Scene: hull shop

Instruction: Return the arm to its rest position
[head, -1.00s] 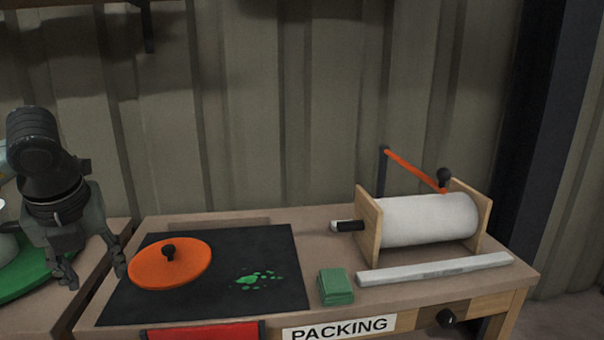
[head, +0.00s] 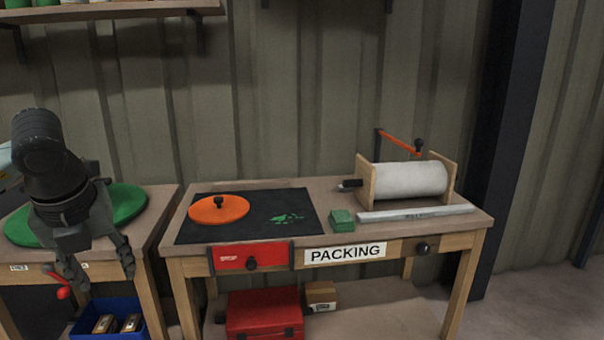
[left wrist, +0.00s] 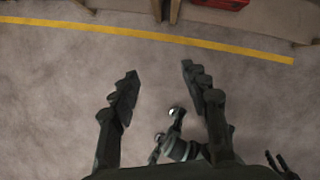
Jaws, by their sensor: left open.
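Lower down in that view, dark jointed parts of my own body show behind the fingers. My right gripper does not show in the head view.
The packing table (head: 345,277) holds a black mat (head: 250,229), an orange lidded disc (head: 218,210), a green cloth block (head: 341,220) and a white roll (head: 408,180). A green disc (head: 120,202) lies on the left table. A blue bin (head: 108,318) and red toolbox (head: 264,314) are below. A yellow line (left wrist: 150,37) crosses the floor.

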